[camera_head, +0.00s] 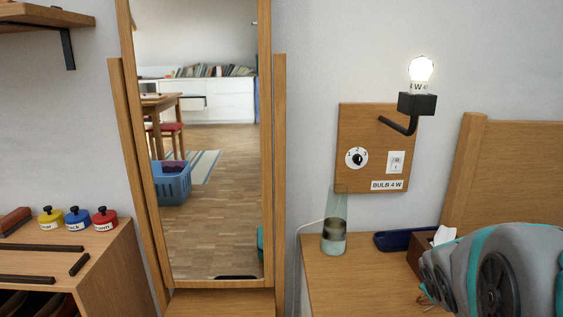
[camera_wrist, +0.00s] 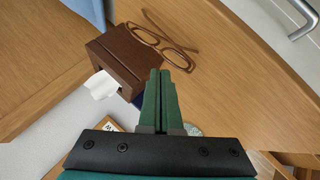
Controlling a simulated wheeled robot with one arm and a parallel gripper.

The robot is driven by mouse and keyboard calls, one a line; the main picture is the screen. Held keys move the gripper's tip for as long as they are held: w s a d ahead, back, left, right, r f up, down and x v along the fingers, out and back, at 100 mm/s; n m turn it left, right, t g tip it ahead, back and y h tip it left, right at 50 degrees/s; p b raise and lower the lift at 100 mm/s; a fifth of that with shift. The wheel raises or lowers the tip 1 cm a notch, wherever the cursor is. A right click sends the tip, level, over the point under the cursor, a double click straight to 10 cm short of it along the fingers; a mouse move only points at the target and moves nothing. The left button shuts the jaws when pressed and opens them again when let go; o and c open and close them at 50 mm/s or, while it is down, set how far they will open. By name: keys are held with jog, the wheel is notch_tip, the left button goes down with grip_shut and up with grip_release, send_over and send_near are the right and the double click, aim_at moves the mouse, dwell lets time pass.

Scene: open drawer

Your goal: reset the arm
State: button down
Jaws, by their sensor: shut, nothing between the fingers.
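My gripper (camera_wrist: 160,74) shows in the wrist view with its two green fingers together and nothing between them. It is above a wooden surface (camera_wrist: 235,95), with the fingertips beside a brown tissue box (camera_wrist: 122,55) in the picture. I cannot tell the exact height. In the head view my grey and teal arm (camera_head: 510,265) fills the lower right corner, and the fingers do not show there.
Brown glasses (camera_wrist: 160,40) lie near the tissue box. A metal handle (camera_wrist: 303,22) is at the upper right. In the head view, a glass (camera_head: 334,238) and a dark blue tray (camera_head: 392,241) are on the bedside top (camera_head: 330,280). A lit bulb (camera_head: 421,69) is above.

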jog(key=s+a+f+m+g+y, duration=0.1)
jog(key=s+a+f+g, duration=0.1)
jog(key=s+a, duration=0.3)
jog(key=s+a+f+m+g+y, duration=0.2)
jog(key=s+a+g, duration=0.2)
jog(key=s, duration=0.8)
jog(key=s+a+f+m+g+y, duration=0.1)
jog(key=s+a+f+m+g, duration=0.1)
jog(key=s+a, duration=0.6)
jog(key=shift+s+f+g+y, duration=0.2)
jog(key=shift+s+g+y, duration=0.1)
jog(key=shift+s+g, duration=0.35)
